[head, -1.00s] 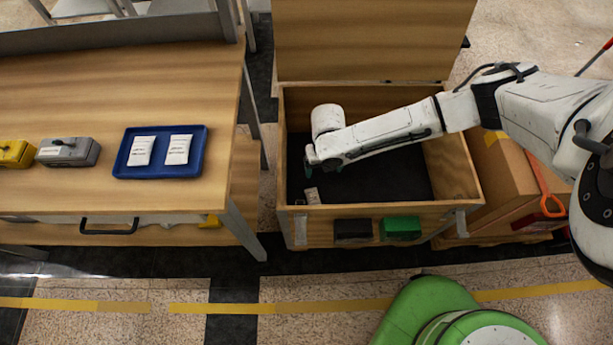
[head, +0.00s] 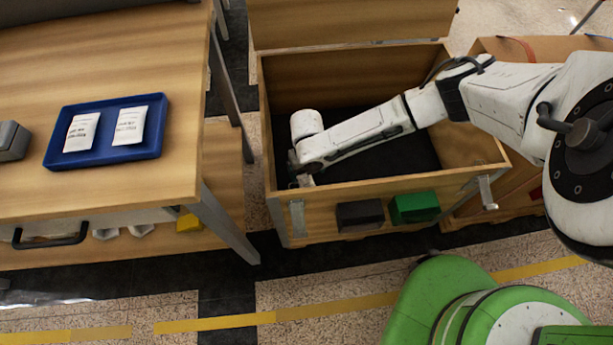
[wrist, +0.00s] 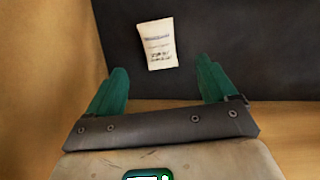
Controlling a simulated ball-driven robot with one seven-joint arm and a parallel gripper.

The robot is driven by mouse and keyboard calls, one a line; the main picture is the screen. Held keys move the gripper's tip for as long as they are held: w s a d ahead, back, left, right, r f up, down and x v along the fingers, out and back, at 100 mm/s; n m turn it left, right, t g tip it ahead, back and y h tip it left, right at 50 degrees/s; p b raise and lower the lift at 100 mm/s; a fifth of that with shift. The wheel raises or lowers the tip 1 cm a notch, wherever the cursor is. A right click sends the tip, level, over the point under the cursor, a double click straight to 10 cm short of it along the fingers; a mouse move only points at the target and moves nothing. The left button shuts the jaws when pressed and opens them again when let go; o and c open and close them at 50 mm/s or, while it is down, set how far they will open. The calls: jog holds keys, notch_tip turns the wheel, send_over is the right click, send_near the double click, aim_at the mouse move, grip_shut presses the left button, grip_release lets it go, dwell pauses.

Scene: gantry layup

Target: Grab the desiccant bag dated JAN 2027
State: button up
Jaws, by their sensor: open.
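A small white desiccant bag (wrist: 159,44) with printed text lies on the dark floor of the wooden crate in the wrist view. Its print is too small to read.
The open wooden crate (head: 400,186) has walls close around my gripper. A black block (head: 360,215) and a green block (head: 414,207) are at its front. A wooden table (head: 150,190) stands left, with a grey box (head: 12,141) on it.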

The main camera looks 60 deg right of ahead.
aim_at(307, 182)
notch_tip(307, 182, down, 8)
jog(key=shift+r+b, duration=0.2)
jog(key=shift+b, duration=0.85)
jog(key=c, duration=1.1)
jog(key=shift+r, duration=0.1)
jog(key=shift+c, duration=0.2)
